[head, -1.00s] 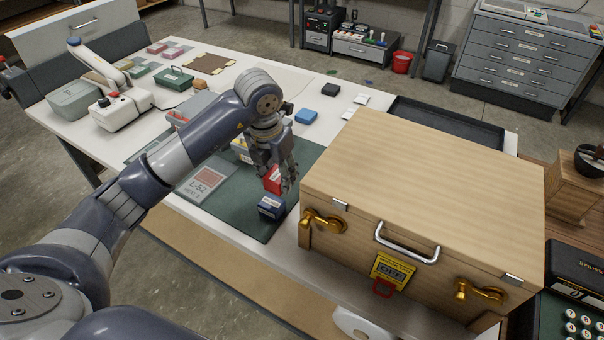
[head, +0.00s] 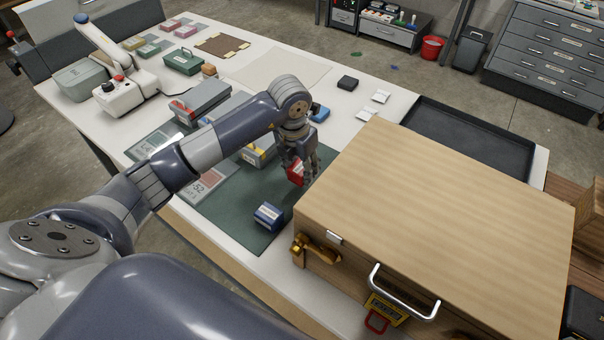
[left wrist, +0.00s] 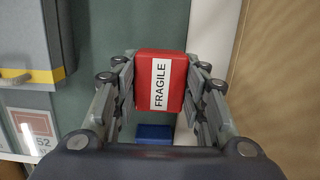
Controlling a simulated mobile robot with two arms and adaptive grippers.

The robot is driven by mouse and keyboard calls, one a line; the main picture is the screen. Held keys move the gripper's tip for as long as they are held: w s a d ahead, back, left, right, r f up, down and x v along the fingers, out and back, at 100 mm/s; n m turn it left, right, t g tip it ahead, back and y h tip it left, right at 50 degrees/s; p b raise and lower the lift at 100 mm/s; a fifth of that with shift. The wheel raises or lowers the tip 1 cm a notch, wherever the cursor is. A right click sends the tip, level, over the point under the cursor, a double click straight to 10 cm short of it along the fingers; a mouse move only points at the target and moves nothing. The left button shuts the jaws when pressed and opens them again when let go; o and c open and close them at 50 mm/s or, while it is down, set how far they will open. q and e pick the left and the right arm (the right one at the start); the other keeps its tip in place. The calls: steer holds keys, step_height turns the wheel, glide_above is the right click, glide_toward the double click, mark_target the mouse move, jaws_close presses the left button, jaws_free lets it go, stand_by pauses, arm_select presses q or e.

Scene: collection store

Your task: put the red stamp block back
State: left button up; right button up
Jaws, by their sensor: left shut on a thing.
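My left gripper (head: 298,172) is shut on the red stamp block (head: 296,173), above the green mat (head: 236,213) and just left of the wooden case. In the left wrist view the red block (left wrist: 161,84) sits between both fingers (left wrist: 160,95), with a white label reading FRAGILE facing the camera. A blue stamp block (head: 268,216) with a white label stands on the mat nearer the front; part of it shows below the red block in the left wrist view (left wrist: 155,134). My right gripper is not in view.
A large closed wooden case (head: 455,215) with brass latches fills the right of the table. Grey trays (head: 200,103) stand left of the gripper, one holding something red. A black tray (head: 470,140) lies behind the case. Pink, green and black blocks stand farther back.

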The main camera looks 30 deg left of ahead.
mark_target(298, 169)
arm_select(q)
step_height(298, 169, down, 2)
steer(key=shift+w+f+p, duration=0.1)
steer(key=shift+w+p, duration=0.05)
steer(key=shift+p, duration=0.15)
step_height(298, 169, down, 2)
steer(key=shift+w+f, duration=0.15)
steer(key=shift+f, duration=0.1)
steer(key=o, duration=0.9)
steer(key=shift+c, duration=0.2)
steer(key=shift+r, duration=0.25)
steer(key=r, duration=0.3)
steer(key=s+r+b, duration=0.1)
steer(key=r, duration=0.3)
steer(key=r+b, duration=0.1)
steer(key=r, duration=0.2)
steer(key=shift+s+a+r, duration=0.1)
steer(key=shift+s+r, duration=0.1)
steer(key=shift+s, duration=0.1)
steer(key=shift+s+r, duration=0.15)
steer(key=shift+r, duration=0.45)
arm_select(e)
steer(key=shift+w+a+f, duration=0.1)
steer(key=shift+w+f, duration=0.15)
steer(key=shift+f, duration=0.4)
